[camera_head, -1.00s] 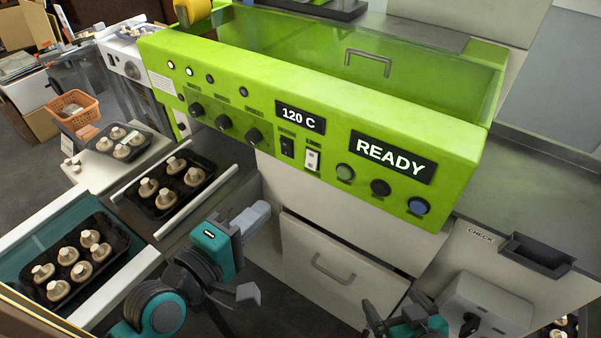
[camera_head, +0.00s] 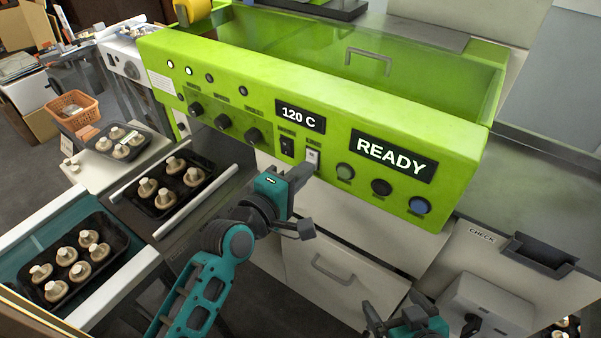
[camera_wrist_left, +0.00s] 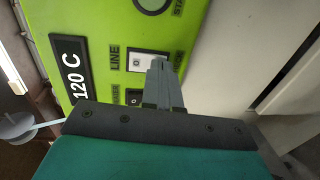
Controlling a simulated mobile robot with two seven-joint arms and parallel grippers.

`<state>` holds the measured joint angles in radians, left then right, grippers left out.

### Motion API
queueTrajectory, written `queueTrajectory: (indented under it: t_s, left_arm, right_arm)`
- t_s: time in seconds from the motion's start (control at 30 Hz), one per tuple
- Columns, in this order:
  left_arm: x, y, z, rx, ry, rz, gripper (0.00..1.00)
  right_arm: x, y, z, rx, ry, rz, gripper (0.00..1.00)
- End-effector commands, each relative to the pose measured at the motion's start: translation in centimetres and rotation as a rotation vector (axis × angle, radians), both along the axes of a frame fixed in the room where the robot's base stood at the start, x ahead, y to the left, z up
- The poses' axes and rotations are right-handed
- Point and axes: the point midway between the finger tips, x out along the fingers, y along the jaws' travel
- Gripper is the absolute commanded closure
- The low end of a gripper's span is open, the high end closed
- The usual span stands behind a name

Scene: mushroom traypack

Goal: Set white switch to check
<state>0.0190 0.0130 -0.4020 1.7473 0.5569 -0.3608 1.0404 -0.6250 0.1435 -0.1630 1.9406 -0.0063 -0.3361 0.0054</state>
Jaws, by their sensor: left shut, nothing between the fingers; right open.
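The white switch (camera_head: 313,158) is on the green machine panel, to the right of a black switch (camera_head: 287,146). It also shows in the left wrist view (camera_wrist_left: 148,61), beside the word LINE. My left gripper (camera_head: 304,170) is shut and empty, its tips at or just below the white switch. In the left wrist view the closed fingers (camera_wrist_left: 158,66) overlap the switch's edge; I cannot tell if they touch it. The switch's exact position is too small to read. My right gripper (camera_head: 408,316) is open at the bottom edge, well below the panel.
The panel also carries the 120 C display (camera_head: 300,117), the READY display (camera_head: 391,156), black knobs and several round buttons. Mushroom trays (camera_head: 206,177) stand at the left. A dark bin (camera_head: 540,254) beside a CHECK label is at the right.

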Motion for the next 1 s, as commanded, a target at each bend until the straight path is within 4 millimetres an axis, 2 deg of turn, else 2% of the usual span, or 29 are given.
queueTrajectory:
  t_s: [0.17, 0.33, 0.4, 0.63, 0.77, 1.0]
  left_arm:
    - [0.0, 0.0, 0.0, -0.001, -0.001, 0.0, 1.0]
    - [0.4, -0.2, -0.7, -0.023, -0.038, -0.001, 1.0]
    - [0.3, -0.2, -0.1, -0.021, -0.034, -0.001, 1.0]
    - [0.0, 0.0, -0.1, -0.02, -0.032, 0.0, 1.0]
    - [-1.4, 1.0, 0.0, -0.019, -0.03, 0.0, 1.0]
    - [-5.9, 3.9, 0.4, -0.017, -0.031, -0.001, 1.0]
  right_arm:
    - [0.0, 0.0, -0.1, 0.0, 0.0, 0.0, 0.06]
    - [0.0, 0.0, -1.9, 0.001, -0.002, -0.001, 0.06]
    - [0.0, 0.0, -1.3, 0.0, 0.004, -0.001, 0.06]
    - [0.1, 0.0, -1.0, 0.001, -0.001, -0.001, 0.06]
    - [0.1, 0.0, -0.8, 0.001, -0.001, -0.001, 0.06]
    - [0.1, 0.0, -0.6, 0.001, -0.002, -0.001, 0.06]
